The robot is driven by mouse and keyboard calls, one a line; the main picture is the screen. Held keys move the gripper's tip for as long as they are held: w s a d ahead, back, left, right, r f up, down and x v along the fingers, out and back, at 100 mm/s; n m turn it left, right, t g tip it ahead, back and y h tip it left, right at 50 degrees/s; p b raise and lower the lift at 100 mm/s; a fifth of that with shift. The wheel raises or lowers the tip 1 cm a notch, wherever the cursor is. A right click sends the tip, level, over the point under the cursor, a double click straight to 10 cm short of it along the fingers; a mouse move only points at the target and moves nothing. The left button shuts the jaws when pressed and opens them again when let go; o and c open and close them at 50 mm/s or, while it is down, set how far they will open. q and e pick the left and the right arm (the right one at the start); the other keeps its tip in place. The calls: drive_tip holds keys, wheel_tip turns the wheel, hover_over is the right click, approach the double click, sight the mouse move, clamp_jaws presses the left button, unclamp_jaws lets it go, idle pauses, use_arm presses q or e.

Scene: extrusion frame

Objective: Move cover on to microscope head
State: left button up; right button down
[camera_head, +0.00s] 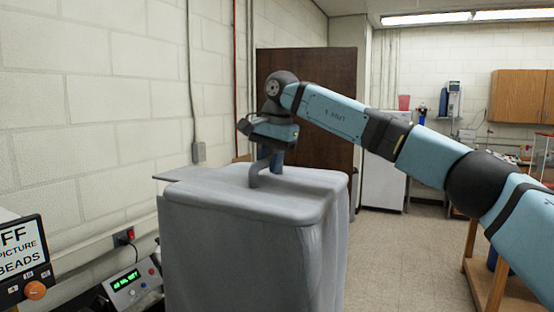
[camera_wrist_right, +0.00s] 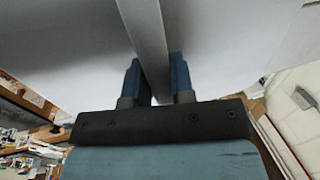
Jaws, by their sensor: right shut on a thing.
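A large grey cover (camera_head: 245,240), box-shaped with rounded edges, stands in the middle of the head view. A curved grey handle (camera_head: 254,178) rises from its flat top. My right gripper (camera_head: 270,162) reaches in from the right and points down at this handle. In the right wrist view, its two blue fingers (camera_wrist_right: 156,80) are shut on the grey bar of the handle (camera_wrist_right: 144,25), one on each side. The pale cover top (camera_wrist_right: 230,45) fills the area beyond the fingers. I cannot make out the microscope head. My left gripper is not in view.
A block wall (camera_head: 90,120) runs close along the left. Open floor (camera_head: 400,250) lies to the right.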

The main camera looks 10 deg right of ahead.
drive_tip(key=s+a, duration=0.1)
drive_tip(key=s, duration=0.1)
drive_tip(key=s+a, duration=0.4)
drive_tip(key=shift+s, duration=0.35)
use_arm(q)
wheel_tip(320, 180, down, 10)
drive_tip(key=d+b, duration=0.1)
drive_tip(key=b, duration=0.9)
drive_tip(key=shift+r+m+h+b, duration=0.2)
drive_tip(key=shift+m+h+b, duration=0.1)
drive_tip(key=shift+b, duration=0.1)
use_arm(e)
drive_tip(key=s+a, duration=1)
drive_tip(key=s, duration=0.3)
drive_tip(key=s+a, duration=1)
drive_tip(key=s, duration=0.3)
drive_tip(key=shift+a, duration=0.2)
